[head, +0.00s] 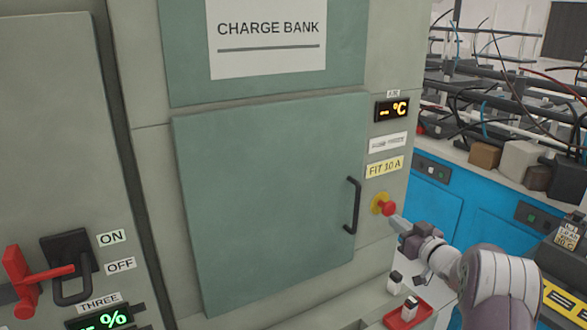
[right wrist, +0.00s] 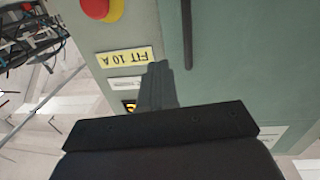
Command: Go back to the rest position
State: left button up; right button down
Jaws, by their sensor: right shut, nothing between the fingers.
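My right gripper (head: 398,222) is shut and empty, just in front of the cabinet near the red push button (head: 384,205). In the head view its tip is just right of and below the button; I cannot tell whether they touch. In the right wrist view the shut fingers (right wrist: 155,72) point toward the cabinet front, below the yellow FIT 10 A label (right wrist: 125,60), with the red button (right wrist: 98,8) at the top left. The charge bank door (head: 270,200) is closed, with a black handle (head: 353,205). My left gripper is not in view.
A red tray (head: 425,312) with a small battery-like block stands on the ledge below my right arm. Another small block (head: 394,282) stands beside it. A red lever (head: 35,278) is at the left. A blue bench (head: 440,205) with cables and boxes fills the right.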

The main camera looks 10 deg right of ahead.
jog(key=s+d+f+m+g+h, duration=0.25)
jog(key=d+f+h, duration=0.2)
jog(key=f, duration=0.25)
jog(key=s+a+f+m+g+h, duration=0.2)
jog(key=s+a+f+g, duration=0.3)
jog(key=s+f+g, duration=0.45)
jog(key=s+a+r+n+g+y, duration=0.2)
jog(key=s+a+r+g, duration=0.2)
jog(key=s+a, duration=1.7)
jog(key=shift+s+a+r+y, duration=0.15)
jog(key=shift+s+a+y, duration=0.1)
jog(key=shift+s+y, duration=0.15)
